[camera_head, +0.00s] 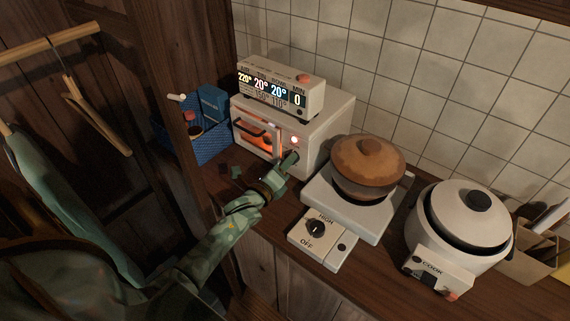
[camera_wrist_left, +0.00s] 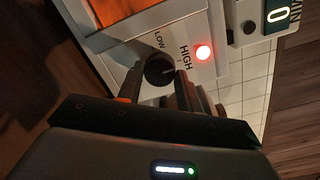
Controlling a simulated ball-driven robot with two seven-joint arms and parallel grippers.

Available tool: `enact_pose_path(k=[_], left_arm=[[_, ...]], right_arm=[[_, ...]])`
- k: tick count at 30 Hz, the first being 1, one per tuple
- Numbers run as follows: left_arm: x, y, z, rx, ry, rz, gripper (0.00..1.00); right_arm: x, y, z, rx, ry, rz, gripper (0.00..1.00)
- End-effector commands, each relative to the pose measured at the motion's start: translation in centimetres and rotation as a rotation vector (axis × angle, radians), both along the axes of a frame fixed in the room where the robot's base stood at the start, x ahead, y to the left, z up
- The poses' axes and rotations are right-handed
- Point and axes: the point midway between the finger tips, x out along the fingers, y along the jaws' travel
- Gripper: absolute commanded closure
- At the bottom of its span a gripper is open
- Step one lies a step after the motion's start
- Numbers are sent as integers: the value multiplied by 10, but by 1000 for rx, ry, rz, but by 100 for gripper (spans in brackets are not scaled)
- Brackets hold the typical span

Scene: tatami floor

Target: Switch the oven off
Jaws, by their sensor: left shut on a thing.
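The oven (camera_head: 325,123) is a white box on the counter, its window (camera_head: 262,138) glowing orange. A red lamp (camera_head: 294,139) is lit on its front; the lamp also shows in the left wrist view (camera_wrist_left: 203,52). Below the lamp is a dark round knob (camera_wrist_left: 157,72) with LOW and HIGH printed beside it. My left gripper (camera_head: 288,163) is at the oven's front right; in the wrist view its fingers (camera_wrist_left: 158,88) are shut on the knob. The fingers hide part of the knob's surround, and I see no OFF mark. My right gripper is not in view.
A display box (camera_head: 281,86) reading 220° and 0 sits on the oven. A blue basket (camera_head: 207,149) stands left. Right are a hot plate (camera_head: 315,192) with a brown pot (camera_head: 367,166) and a white cooker (camera_head: 463,215). A wooden post (camera_head: 180,60) stands near my left arm.

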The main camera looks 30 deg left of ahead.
Motion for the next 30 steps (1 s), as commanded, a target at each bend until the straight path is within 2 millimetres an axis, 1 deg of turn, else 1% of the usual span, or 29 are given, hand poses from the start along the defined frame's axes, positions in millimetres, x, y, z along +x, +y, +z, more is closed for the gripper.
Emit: enact_pose_path(k=[5, 11, 17, 30], left_arm=[[0, 0, 0, -27, 3, 1, 87], [0, 0, 2, -123, 13, 1, 87], [0, 1, 3, -285, 24, 1, 87], [0, 1, 3, -701, 58, 1, 87]], right_arm=[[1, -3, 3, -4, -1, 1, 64], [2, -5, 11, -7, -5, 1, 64], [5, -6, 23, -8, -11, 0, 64], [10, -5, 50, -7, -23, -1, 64]])
